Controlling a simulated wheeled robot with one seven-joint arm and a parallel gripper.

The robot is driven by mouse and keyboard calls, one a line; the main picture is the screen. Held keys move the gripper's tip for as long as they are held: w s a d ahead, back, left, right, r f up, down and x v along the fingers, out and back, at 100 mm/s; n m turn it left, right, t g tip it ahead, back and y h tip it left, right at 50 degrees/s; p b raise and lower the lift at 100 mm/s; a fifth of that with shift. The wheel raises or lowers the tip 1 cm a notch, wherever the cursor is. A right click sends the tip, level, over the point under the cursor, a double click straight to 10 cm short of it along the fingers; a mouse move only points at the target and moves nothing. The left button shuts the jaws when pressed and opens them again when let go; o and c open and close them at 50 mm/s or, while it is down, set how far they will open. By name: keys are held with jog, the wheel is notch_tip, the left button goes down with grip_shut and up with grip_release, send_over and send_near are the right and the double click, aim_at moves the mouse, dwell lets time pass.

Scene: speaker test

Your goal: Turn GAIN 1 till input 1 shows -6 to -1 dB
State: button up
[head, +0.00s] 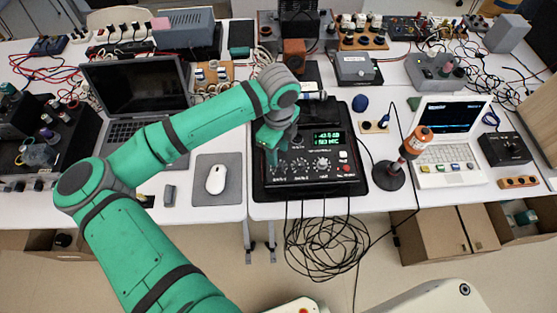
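The black audio unit (335,187) sits on the white table at the middle, with a row of knobs and small labels along its front. Its green display (327,138) shows a top line that looks like about -43 dB; the small text is hard to read. My gripper (272,158) points down over the left part of the unit, close above or at the leftmost knob, which it largely hides. The GAIN 1 label cannot be read surely. I cannot tell whether the fingers touch the knob or how wide they are. A larger white-marked knob (323,164) shows to the right.
A microphone-like orange and white device (416,142) leans on a round black base (390,176) right of the unit. A white laptop (446,148) is beyond it. A mouse (215,180) and dark laptop (135,92) are left. Cables hang off the front edge.

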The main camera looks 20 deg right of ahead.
aim_at(279, 165)
notch_tip(279, 165, down, 5)
jog(key=shift+f, duration=0.5)
jog(key=shift+d+f, duration=0.1)
jog(key=shift+d, duration=0.05)
jog(key=shift+s, duration=0.1)
grip_shut()
